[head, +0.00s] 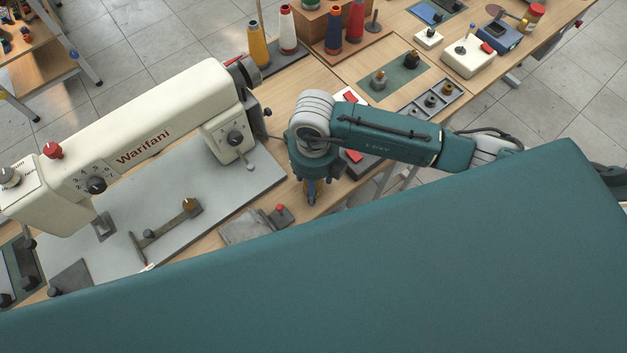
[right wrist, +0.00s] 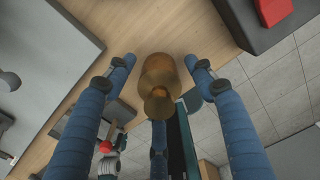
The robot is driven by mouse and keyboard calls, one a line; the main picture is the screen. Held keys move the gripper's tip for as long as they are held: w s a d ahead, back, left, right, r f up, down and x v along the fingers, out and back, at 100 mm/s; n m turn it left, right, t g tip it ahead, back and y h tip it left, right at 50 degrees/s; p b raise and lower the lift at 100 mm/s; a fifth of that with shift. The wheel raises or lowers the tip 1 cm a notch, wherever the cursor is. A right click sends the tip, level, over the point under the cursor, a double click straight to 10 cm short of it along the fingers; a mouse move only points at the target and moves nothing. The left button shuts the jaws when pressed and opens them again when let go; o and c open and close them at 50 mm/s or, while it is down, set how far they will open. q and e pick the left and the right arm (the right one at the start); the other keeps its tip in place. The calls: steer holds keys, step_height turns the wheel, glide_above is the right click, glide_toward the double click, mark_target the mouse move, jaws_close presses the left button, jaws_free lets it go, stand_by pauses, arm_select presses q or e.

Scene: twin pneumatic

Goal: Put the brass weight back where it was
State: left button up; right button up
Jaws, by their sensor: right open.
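The brass weight (right wrist: 160,75) is in the right wrist view, a rounded body with a narrower knob, over the wooden tabletop. My right gripper (right wrist: 160,80) is open, its blue fingers spread around the weight with visible gaps at both sides. In the head view my right gripper (head: 311,192) points down at the table between the sewing machine and a dark block with red parts. The weight is mostly hidden by the gripper there. My left gripper is in neither view.
The cream sewing machine (head: 140,130) on its grey bed stands left of my right gripper. A green mat (head: 393,84) with two weights and a grey compartment tray (head: 423,112) lie behind my arm. Thread cones stand at the back. A large teal surface hides the lower head view.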

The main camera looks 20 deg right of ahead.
steer(key=shift+r, duration=0.2)
steer(key=shift+w+r, duration=0.1)
steer(key=shift+r, duration=0.2)
step_height(320, 180, up, 11)
steer(key=b, duration=0.2)
steer(key=shift+f+b, duration=0.2)
steer(key=shift+b, duration=0.1)
steer(key=shift+r, duration=0.35)
